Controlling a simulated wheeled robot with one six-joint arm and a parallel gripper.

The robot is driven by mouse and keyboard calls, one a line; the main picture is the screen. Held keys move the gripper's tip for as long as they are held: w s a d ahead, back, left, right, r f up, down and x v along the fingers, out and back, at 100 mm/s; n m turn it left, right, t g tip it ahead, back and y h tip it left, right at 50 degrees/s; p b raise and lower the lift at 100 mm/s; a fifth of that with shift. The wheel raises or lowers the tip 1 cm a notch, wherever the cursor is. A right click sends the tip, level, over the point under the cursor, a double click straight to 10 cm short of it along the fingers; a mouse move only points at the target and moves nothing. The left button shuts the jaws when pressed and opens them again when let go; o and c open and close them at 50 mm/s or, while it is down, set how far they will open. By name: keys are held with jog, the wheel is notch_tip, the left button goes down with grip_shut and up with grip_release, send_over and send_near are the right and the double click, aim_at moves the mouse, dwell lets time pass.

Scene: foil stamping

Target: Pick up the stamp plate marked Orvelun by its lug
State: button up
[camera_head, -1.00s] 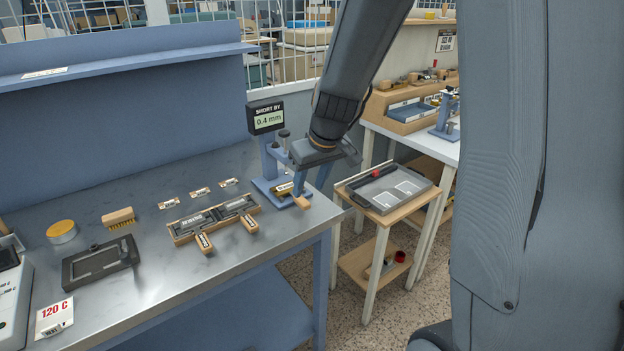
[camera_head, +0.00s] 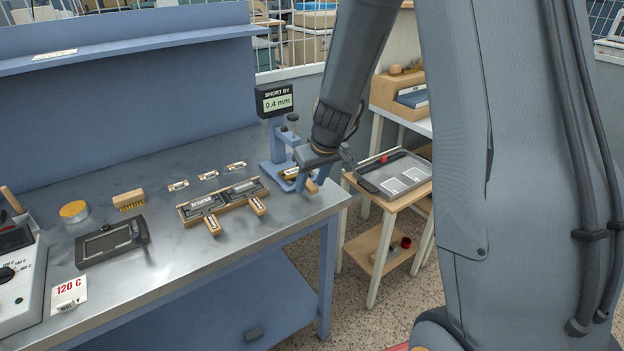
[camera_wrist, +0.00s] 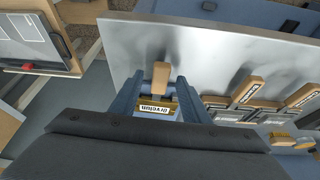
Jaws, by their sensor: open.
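The stamp plate marked Orvelun (camera_wrist: 157,108) sits at the blue gauge stand (camera_head: 278,150) near the right end of the bench. Its wooden lug (camera_wrist: 160,75) points outward over the bench. In the wrist view my gripper (camera_wrist: 159,78) is open, with one blue-grey finger on each side of the plate and lug. A gap shows on both sides, so the fingers are not closed on it. In the head view my gripper (camera_head: 313,181) is at the stand, and the plate (camera_head: 290,172) is partly hidden by it.
The gauge display (camera_head: 274,100) reads short by 0.4 mm. A wooden rack (camera_head: 190,220) holds two other plates with lugs to the left. A dark tray (camera_head: 112,243), brush (camera_head: 129,200) and heater box (camera_head: 22,290) stand further left. A side table (camera_head: 398,205) stands right.

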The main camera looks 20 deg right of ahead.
jog(key=shift+c, duration=0.4)
grip_shut()
jog(key=shift+w+r, duration=0.1)
jog(key=shift+w, duration=0.05)
jog(key=shift+w+a+p, duration=0.25)
jog(key=shift+w+p, duration=0.25)
jog(key=shift+w, duration=0.25)
jog(key=shift+w+a+p, duration=0.3)
jog(key=shift+w+p, duration=0.2)
jog(key=shift+w, duration=0.25)
jog(key=shift+w+a+p, duration=0.25)
jog(key=shift+w+p, duration=0.25)
jog(key=shift+w, duration=0.25)
jog(key=shift+w+r, duration=0.1)
